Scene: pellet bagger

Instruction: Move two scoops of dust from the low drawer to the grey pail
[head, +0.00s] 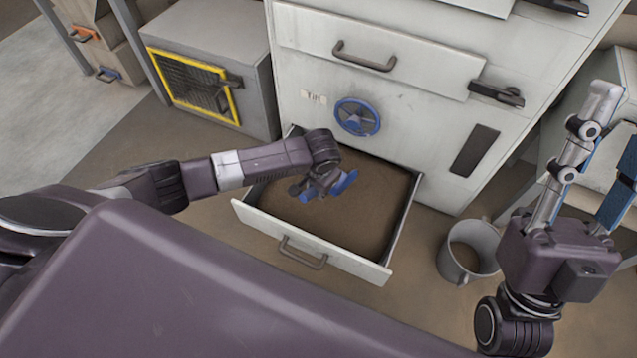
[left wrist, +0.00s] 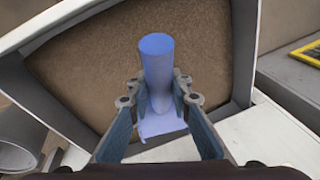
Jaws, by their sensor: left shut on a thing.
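The low drawer (head: 312,247) is pulled out of the white cabinet, and brown dust (head: 365,205) covers its floor. My left gripper (head: 318,184) is above the dust, shut on a blue scoop (head: 344,182). In the left wrist view the scoop (left wrist: 157,62) sits between the two fingers, with the dust behind it; whether it holds dust is not clear. The grey pail (head: 472,240) stands on the floor right of the drawer, with brown showing inside. My right gripper (head: 612,118) is raised at the right, its fingers apart and empty, partly cut by the frame edge.
The cabinet has a blue handwheel (head: 357,117) and a closed upper drawer (head: 365,45) above the open one. A grey box with a yellow-framed grille (head: 197,85) stands to the left. Bare floor lies between the drawer and the pail.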

